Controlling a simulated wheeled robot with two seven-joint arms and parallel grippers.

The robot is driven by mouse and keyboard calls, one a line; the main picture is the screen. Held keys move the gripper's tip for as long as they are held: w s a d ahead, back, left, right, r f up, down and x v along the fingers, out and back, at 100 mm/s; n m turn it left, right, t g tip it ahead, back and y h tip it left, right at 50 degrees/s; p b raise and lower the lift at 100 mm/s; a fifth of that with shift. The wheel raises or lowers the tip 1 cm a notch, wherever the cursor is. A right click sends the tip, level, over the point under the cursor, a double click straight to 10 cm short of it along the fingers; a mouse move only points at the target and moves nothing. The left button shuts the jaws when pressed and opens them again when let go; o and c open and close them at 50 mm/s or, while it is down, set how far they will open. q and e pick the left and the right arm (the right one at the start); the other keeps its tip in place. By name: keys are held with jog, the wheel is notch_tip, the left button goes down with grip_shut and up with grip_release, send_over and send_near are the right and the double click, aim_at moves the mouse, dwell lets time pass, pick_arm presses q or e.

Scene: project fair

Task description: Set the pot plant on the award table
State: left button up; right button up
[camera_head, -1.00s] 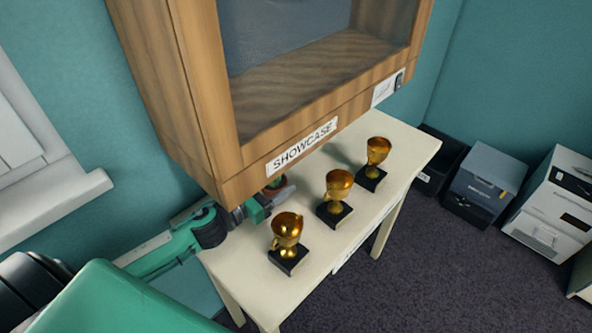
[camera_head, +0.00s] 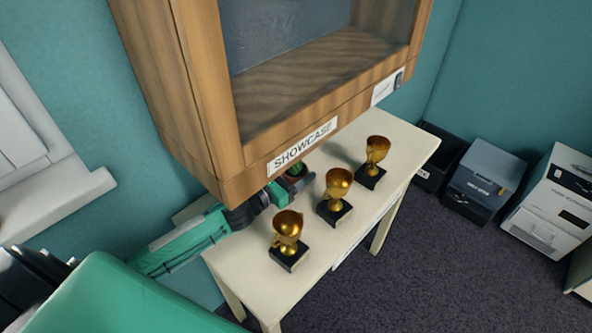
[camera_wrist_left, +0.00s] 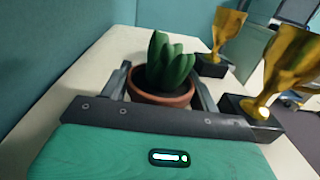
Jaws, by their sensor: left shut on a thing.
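The pot plant (camera_wrist_left: 168,70) is a green cactus in a terracotta pot, upright between the fingers of my left gripper (camera_wrist_left: 163,85) in the left wrist view. In the head view the pot plant (camera_head: 295,174) is partly hidden under the showcase's lower edge. My left gripper (camera_head: 288,190) is shut on the pot, over the back part of the cream award table (camera_head: 228,262). The pot is at or just above the tabletop; I cannot tell whether it touches. My right gripper is not in view.
Three gold trophies on black bases, the front (camera_head: 287,238), middle (camera_head: 336,195) and far one (camera_head: 374,162), stand in a row on the table, close to my gripper. The wooden showcase (camera_head: 200,100) overhangs the table's back. Boxes (camera_head: 484,182) stand on the floor at right.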

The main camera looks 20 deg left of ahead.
pick_arm(q)
jog(key=shift+f, duration=0.1)
jog(key=o, duration=1.2)
jog(key=shift+c, duration=0.2)
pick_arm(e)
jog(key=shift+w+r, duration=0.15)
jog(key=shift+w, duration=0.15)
pick_arm(q)
jog(key=shift+v, duration=0.85)
jog(key=b+v, duration=0.2)
jog(key=v, duration=0.6)
jog(key=shift+s, duration=0.15)
jog(key=shift+v, duration=1)
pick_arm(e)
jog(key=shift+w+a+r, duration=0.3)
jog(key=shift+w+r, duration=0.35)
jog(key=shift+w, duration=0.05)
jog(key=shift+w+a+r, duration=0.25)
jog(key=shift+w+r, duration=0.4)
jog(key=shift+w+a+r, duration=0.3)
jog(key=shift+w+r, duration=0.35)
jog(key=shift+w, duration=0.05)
pick_arm(q)
jog(key=shift+a, duration=0.1)
